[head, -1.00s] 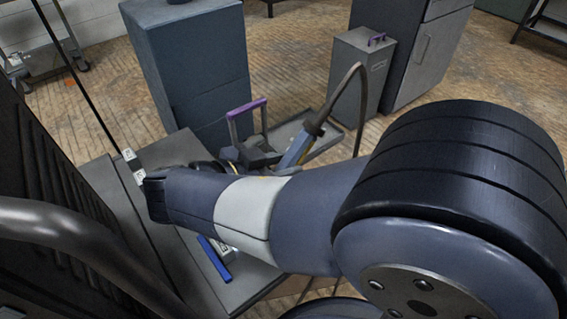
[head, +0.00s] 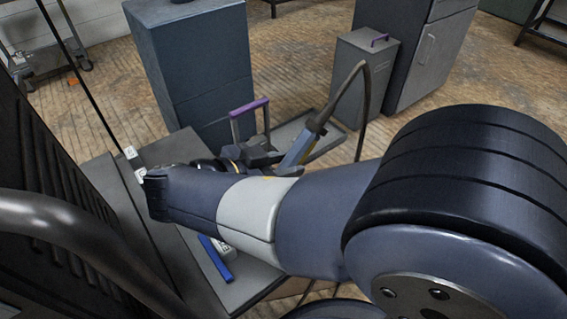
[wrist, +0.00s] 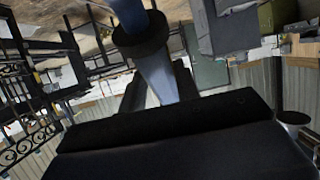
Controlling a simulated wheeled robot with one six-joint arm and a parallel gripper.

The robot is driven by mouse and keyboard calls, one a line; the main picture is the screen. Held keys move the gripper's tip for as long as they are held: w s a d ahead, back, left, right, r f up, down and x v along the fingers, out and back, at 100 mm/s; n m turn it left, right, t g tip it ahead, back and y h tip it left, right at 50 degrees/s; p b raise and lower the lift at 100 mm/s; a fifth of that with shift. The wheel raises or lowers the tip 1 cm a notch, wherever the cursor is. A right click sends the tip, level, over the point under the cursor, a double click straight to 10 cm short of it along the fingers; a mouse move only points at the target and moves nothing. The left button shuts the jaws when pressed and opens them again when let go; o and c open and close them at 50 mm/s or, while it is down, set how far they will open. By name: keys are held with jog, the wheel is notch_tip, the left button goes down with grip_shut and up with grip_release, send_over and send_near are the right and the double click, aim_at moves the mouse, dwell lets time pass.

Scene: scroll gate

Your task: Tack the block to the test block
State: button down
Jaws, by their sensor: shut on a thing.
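My gripper shows in the wrist view (wrist: 158,88), its dark fingers on either side of a blue-grey torch (wrist: 156,72) with a black collar. The torch also shows in the head view (head: 299,149), tilted, with a dark hose curving up from its top. Two small pale pieces, one farther (head: 130,152) and one nearer (head: 141,174), lie at the left on the grey bench (head: 243,288). I cannot tell which is the block and which the test block. The torch tip is hidden.
A blue bar (head: 216,259) and a pale labelled item (head: 226,249) lie on the bench. Behind are a purple-handled frame (head: 249,107), a grey tray (head: 327,148), a tall blue-grey cabinet (head: 195,65) and a grey bin (head: 362,82).

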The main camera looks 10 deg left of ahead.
aim_at(319, 119)
jog(key=shift+r, duration=0.1)
jog(key=shift+w+d+r+p, duration=0.4)
jog(key=shift+w+d+r, duration=0.45)
jog(key=shift+r, duration=0.3)
jog(key=shift+w+d+r+p, duration=0.35)
jog(key=shift+w+d+r, duration=0.35)
jog(key=shift+w+r, duration=0.4)
jog(key=shift+w+d+r+p, duration=0.4)
jog(key=shift+w+d+r, duration=0.35)
jog(key=shift+r, duration=0.5)
